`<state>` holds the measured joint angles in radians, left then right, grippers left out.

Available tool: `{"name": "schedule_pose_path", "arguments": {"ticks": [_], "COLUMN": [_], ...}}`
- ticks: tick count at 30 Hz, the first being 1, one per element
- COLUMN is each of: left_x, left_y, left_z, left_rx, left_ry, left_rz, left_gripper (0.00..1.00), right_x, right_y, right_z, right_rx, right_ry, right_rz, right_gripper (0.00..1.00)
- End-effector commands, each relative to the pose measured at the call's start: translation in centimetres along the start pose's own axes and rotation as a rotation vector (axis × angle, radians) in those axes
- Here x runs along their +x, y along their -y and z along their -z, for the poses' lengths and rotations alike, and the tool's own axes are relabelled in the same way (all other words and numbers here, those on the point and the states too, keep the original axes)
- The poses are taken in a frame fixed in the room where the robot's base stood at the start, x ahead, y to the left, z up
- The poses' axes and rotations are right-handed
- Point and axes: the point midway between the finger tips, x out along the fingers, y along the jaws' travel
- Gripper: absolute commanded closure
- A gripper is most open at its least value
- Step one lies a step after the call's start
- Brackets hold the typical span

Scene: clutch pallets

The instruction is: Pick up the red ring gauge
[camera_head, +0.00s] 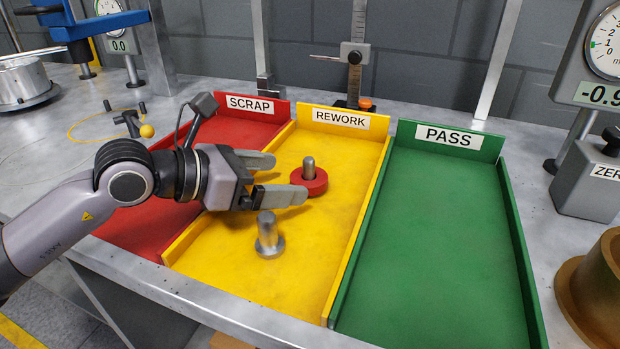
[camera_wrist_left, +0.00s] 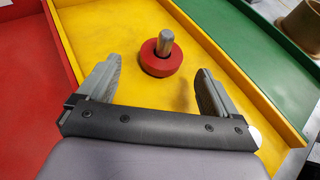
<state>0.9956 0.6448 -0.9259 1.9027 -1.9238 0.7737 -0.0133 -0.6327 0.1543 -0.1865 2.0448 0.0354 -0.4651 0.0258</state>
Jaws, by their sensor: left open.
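The red ring gauge (camera_head: 316,185) lies in the yellow REWORK tray (camera_head: 300,285), around a grey metal pin (camera_head: 308,167) that stands up through it. It also shows in the left wrist view (camera_wrist_left: 161,66), ahead of my fingers and between their lines. My left gripper (camera_head: 290,178) is over the REWORK tray, open and empty, with its fingertips pointing at the ring from the left. In the left wrist view the open fingers (camera_wrist_left: 155,85) show a wide gap with nothing between them. My right gripper is not in view.
A second metal pin with a flanged base (camera_head: 268,236) stands in the REWORK tray, close in front of my gripper. The red SCRAP tray (camera_head: 130,228) is on the left and the empty green PASS tray (camera_head: 440,250) on the right. A height gauge (camera_head: 354,65) stands behind.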

Motion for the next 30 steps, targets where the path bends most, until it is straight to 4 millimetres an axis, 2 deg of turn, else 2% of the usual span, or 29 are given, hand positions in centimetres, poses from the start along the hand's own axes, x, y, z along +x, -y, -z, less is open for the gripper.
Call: {"name": "schedule_pose_path", "arguments": {"ticks": [7,16,17,21,23,24,30], "left_x": [3.3,3.9,3.9,3.9,3.9,3.9,3.9], "left_y": [0.3,0.2,0.2,0.2,0.2,0.2,0.2], "left_z": [-0.3,-0.2,-0.2,-0.2,-0.2,-0.3,-0.4], "left_rx": [0.0,0.0,0.0,0.0,0.0,0.001,0.001], "left_ry": [0.001,0.0,0.0,0.0,0.0,0.003,0.003], "left_rz": [0.002,0.001,0.001,0.001,0.001,0.001,0.001], "left_gripper": [0.07,0.07,0.1,0.56,0.75,0.81,0.81], "right_x": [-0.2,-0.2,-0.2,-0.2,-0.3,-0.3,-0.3], "right_y": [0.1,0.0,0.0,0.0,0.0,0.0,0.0], "right_z": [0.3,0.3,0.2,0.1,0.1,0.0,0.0], "right_rx": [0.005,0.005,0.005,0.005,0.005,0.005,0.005], "right_ry": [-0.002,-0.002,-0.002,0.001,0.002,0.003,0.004], "right_rz": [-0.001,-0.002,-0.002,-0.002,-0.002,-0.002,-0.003], "right_gripper": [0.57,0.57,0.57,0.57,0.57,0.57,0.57]}}
